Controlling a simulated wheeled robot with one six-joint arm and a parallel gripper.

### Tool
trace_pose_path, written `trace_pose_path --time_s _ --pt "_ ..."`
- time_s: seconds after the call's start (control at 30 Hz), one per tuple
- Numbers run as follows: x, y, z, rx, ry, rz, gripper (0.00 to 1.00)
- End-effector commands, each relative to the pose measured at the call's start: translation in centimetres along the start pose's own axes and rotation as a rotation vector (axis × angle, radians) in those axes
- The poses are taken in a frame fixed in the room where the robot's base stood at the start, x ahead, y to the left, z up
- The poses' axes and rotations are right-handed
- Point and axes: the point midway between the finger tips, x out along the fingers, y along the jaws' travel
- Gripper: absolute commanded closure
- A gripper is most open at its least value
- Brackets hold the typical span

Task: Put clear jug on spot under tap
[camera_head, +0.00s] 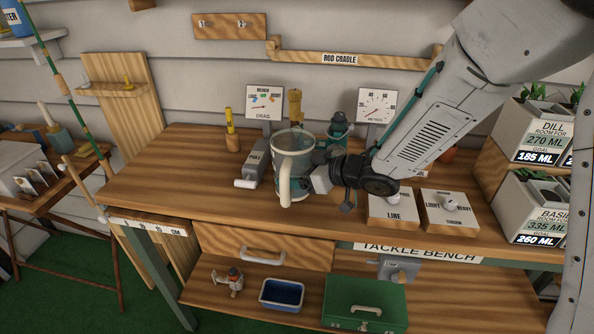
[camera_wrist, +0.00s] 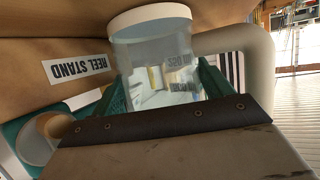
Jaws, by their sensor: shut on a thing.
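The clear jug (camera_head: 296,148) is upright above the front part of the wooden tackle bench, its pale handle (camera_head: 285,186) facing the head camera. My gripper (camera_head: 314,172) is shut on its right side. In the wrist view the jug (camera_wrist: 155,60) fills the space between my green-edged fingers (camera_wrist: 165,95), with its handle (camera_wrist: 262,45) at the right. Whether its base touches the bench top is unclear. No tap or marked spot can be picked out with certainty; my arm and the jug hide part of the bench behind them.
The bench's left part (camera_head: 165,175) is clear.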

Motion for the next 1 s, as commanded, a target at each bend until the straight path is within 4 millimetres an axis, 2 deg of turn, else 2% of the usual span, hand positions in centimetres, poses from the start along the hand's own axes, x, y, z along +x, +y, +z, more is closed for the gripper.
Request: trace_pose_path --time_s 0.3,0.33,0.37,0.73,0.87,1.0 --pt "0.1 0.1 0.2 -0.001 0.001 0.001 0.59" --pt "0.1 0.1 0.3 -0.001 0.001 0.001 0.19" --pt "0.0 0.1 0.2 -0.001 0.001 0.001 0.12" --pt "-0.3 0.2 -0.1 -0.001 0.002 0.003 0.12" --pt "-2.2 0.2 -0.1 -0.001 0.003 0.005 0.12" --pt "-5.3 0.2 -0.1 -0.001 0.002 0.007 0.12"
